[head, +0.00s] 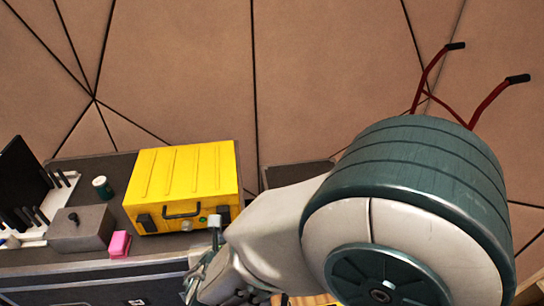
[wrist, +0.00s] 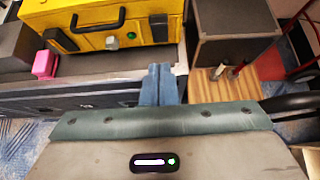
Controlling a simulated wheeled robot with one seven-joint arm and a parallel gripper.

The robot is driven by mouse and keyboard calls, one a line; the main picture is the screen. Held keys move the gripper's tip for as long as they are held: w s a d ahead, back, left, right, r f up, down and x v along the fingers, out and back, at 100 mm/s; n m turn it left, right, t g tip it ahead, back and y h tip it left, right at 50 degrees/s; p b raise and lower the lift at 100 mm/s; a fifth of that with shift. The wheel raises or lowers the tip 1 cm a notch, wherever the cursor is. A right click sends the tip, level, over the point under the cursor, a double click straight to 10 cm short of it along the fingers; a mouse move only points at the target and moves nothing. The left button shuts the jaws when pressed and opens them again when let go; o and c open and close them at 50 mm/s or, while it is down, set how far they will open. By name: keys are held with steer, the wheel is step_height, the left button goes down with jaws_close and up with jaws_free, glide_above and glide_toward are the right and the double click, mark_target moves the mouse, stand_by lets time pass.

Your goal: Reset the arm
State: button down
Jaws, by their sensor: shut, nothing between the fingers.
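My gripper (wrist: 158,84) is shut and empty in the wrist view, its two blue-grey fingers together in front of the black case's edge. In the head view my arm reaches in from the right and hides much of the lower right. The gripper end (head: 193,283) is low in the middle there, in front of the case, and its fingers are hard to make out.
A yellow toolbox (head: 183,180), pink block (head: 120,244), grey box (head: 82,229) and small jar (head: 102,187) stand on a black case (head: 75,268). A dark box (wrist: 235,45) stands right of it. A red-framed hand truck (head: 428,82) is behind my arm.

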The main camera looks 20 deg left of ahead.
steer(key=w+d+r+m+h, duration=0.3)
steer(key=w+d+m, duration=0.1)
steer(key=d+m, duration=0.4)
steer(key=w+d+r+m+g+h, duration=0.1)
steer(key=w+d+r+m+h, duration=0.25)
steer(key=d, duration=0.65)
steer(key=w+d+r+m+h, duration=0.1)
steer(key=w+d+m+h, duration=0.3)
steer(key=d+m, duration=0.45)
steer(key=s+d+r+m+g+y, duration=0.2)
steer(key=s+d+m, duration=0.2)
steer(key=d+m, duration=0.3)
steer(key=s+d+r+m+g+y, duration=0.2)
steer(key=s+d+m, duration=0.3)
steer(key=m, duration=1)
steer(key=d+g+y, duration=0.1)
steer(key=d, duration=0.2)
steer(key=shift+s, duration=0.2)
